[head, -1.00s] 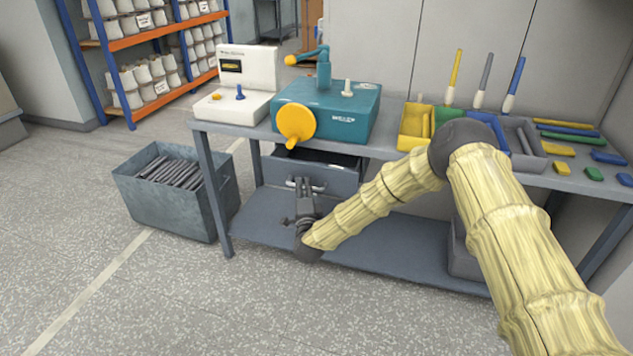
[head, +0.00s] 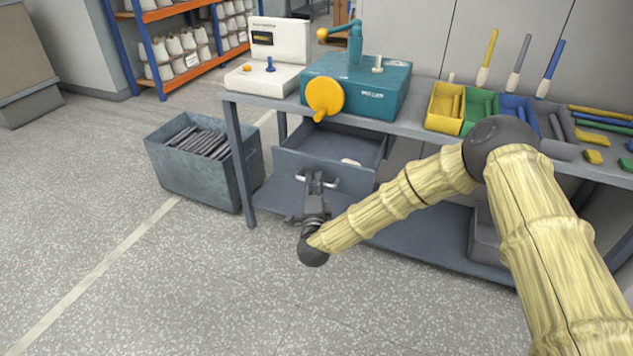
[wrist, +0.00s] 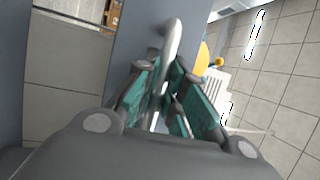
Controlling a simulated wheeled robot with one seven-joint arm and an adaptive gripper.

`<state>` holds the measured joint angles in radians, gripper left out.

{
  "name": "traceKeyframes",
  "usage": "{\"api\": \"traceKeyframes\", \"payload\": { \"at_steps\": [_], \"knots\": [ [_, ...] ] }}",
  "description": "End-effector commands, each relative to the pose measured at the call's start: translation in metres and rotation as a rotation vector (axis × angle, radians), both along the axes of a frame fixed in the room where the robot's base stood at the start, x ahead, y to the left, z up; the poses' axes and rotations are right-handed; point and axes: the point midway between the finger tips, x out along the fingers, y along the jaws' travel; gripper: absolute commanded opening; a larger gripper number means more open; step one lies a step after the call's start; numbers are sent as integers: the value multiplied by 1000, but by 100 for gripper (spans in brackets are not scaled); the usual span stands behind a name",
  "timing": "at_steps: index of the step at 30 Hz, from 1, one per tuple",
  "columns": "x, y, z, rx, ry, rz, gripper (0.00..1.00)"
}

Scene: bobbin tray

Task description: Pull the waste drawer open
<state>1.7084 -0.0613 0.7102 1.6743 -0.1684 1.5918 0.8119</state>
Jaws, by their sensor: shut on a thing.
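The waste drawer (head: 300,161) is a grey drawer under the workbench, below the teal winding machine. In the wrist view the handle (wrist: 172,45) runs between the teal-padded fingers (wrist: 166,85). The fingers hide part of the handle.
A grey bin (head: 178,178) of dark bars stands on the floor left of the bench. The teal machine (head: 365,92) with a yellow crank and a white device (head: 273,60) stand on the bench. The floor in front is clear.

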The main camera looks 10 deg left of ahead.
Motion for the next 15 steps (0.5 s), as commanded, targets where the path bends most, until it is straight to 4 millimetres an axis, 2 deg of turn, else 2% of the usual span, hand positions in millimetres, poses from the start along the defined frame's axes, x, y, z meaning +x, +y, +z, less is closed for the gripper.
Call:
{"api": "traceKeyframes", "payload": {
  "at_steps": [4, 5, 6, 15],
  "knots": [
    [1, -2, -1, -1, 1, -3, 0],
    [1, -2, -1, -1, 1, -3, 17],
    [1, -2, -1, -1, 1, -3, 21],
    [0, 0, -1, 0, 1, 0, 21]
  ]
}}
